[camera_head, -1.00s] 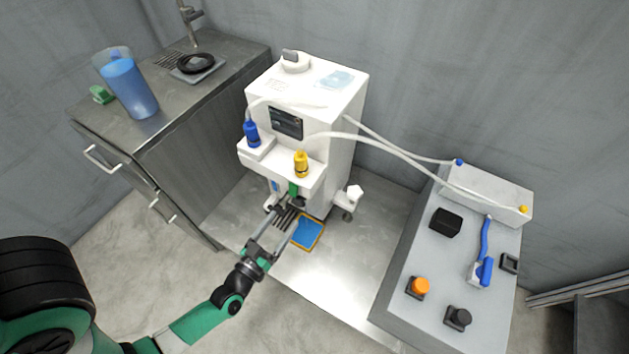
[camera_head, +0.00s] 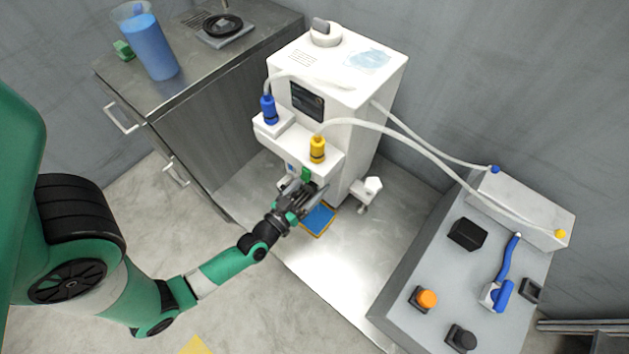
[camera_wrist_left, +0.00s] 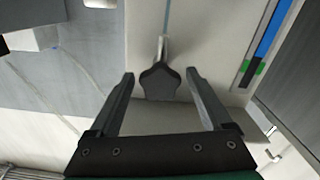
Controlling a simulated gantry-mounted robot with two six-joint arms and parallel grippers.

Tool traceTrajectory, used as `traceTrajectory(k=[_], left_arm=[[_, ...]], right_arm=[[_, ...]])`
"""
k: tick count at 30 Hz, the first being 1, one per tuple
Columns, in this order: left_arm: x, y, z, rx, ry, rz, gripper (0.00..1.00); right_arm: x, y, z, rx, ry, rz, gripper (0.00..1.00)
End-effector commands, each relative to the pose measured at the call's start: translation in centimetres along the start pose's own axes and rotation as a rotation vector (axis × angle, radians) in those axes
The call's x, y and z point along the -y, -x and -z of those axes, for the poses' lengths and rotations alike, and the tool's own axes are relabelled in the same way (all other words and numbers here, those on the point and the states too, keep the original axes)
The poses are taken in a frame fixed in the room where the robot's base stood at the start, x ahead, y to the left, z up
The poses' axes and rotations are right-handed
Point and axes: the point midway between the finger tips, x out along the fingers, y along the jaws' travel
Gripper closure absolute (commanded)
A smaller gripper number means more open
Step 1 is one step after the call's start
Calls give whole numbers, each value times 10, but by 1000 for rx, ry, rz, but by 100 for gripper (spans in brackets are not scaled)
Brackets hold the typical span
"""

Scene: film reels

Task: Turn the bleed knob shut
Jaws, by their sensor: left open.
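The bleed knob appears to be the dark lobed knob (camera_wrist_left: 160,82) on a thin stem, at the centre of the left wrist view. My left gripper (camera_wrist_left: 160,77) is open there, one finger on each side of the knob, with a gap showing on both sides. In the head view my left gripper (camera_head: 314,190) is at the lower front of the white machine (camera_head: 349,142), just below a small green part (camera_head: 306,174). The gripper hides the knob in that view. My right gripper is not in view.
A blue-and-orange pad (camera_head: 318,221) lies on the metal floor plate below the gripper. Blue (camera_head: 268,110) and yellow (camera_head: 317,149) fittings with hoses sit above it. A grey console (camera_head: 392,311) stands right, a metal counter (camera_head: 110,72) left.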

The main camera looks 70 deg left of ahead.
Motion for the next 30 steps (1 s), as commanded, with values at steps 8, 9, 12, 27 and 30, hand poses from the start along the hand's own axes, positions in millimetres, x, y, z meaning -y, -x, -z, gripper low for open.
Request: traceTrajectory(k=[8,9,12,27,30], left_arm=[[0,0,0,0,0,0,41],[0,0,0,0,0,0,48],[0,0,0,0,0,0,66],[-1,0,2,-1,-30,0,100],[-1,0,2,1,-65,0,100]], right_arm=[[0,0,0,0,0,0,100],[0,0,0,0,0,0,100],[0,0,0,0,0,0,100],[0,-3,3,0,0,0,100],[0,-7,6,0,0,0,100]])
